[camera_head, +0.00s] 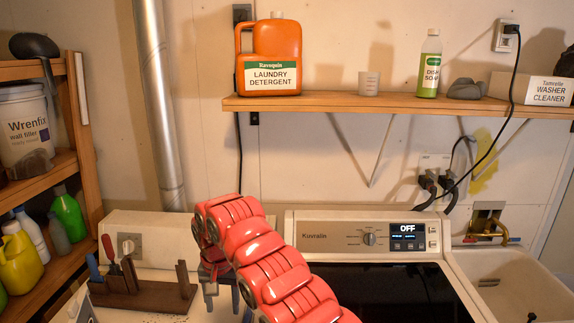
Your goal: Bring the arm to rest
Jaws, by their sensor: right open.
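My red right arm comes up from the bottom of the head view and bends over at its top. My right gripper (222,285) hangs below that bend, pointing down, in front of the left machine's top. It is open, and nothing shows between its fingers. The arm hides part of the gripper. My left gripper is not in view.
A brown wooden rack (140,294) with tools stands just left of the gripper. The washer (315,239), its display reading OFF, is to the right. A shelf (330,104) with a detergent jug (270,50) runs above. A sink (525,292) is at far right.

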